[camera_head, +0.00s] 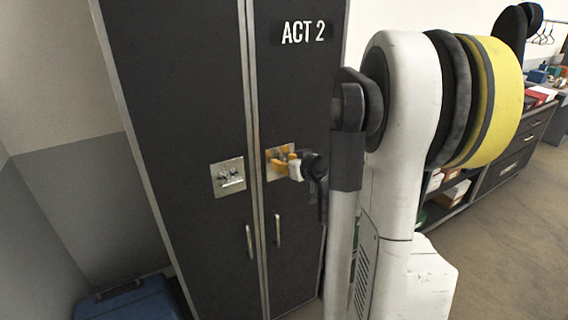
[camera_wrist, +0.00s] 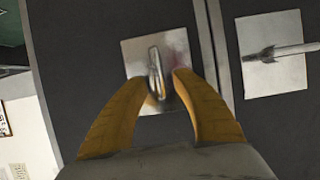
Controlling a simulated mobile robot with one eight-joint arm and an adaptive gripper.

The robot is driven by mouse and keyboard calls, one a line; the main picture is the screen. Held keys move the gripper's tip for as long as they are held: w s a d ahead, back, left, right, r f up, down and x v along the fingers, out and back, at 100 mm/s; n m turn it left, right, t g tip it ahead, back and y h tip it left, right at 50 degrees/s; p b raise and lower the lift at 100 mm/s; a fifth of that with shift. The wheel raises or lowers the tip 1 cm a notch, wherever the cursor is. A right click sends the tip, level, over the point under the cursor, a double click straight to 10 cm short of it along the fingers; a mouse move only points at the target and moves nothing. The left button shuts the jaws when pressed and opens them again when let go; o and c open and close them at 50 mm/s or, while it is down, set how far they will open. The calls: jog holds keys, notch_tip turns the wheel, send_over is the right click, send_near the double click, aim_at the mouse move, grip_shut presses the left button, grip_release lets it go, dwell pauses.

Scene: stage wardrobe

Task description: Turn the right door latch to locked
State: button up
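The right door latch is a metal turn-piece on a square plate (camera_head: 270,171), mostly hidden behind my gripper in the head view. In the wrist view the latch (camera_wrist: 155,72) stands nearly upright in the picture on its plate (camera_wrist: 133,57). My gripper (camera_head: 280,160) is at this plate on the right door (camera_head: 300,105). Its yellow fingers (camera_wrist: 160,82) are open, one on either side of the latch's lower part. A gap shows beside the latch; I cannot tell whether either finger touches it.
The left door (camera_head: 185,90) has its own latch (camera_head: 231,178), whose bar lies crosswise; it also shows in the wrist view (camera_wrist: 280,52). Two vertical pull handles (camera_head: 277,229) are below. A blue case (camera_head: 130,300) stands at lower left. Shelves and drawers line the right.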

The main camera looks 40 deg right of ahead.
jog(key=shift+c, duration=0.5)
grip_shut()
jog(key=shift+d, duration=0.1)
jog(key=m+t+y+b, duration=0.1)
jog(key=m+y+b, duration=0.1)
jog(key=m, duration=0.2)
jog(key=d+f+m+t+y+b, duration=0.1)
jog(key=m+t+y+b, duration=0.1)
jog(key=m+b, duration=0.1)
jog(key=m+t+y+b, duration=0.1)
jog(key=m+y+b, duration=0.1)
jog(key=m, duration=0.4)
jog(key=shift+s+d+f+t+b, duration=0.25)
jog(key=shift+f+t+b, duration=0.1)
jog(key=shift+b, duration=0.1)
jog(key=shift+m, duration=0.3)
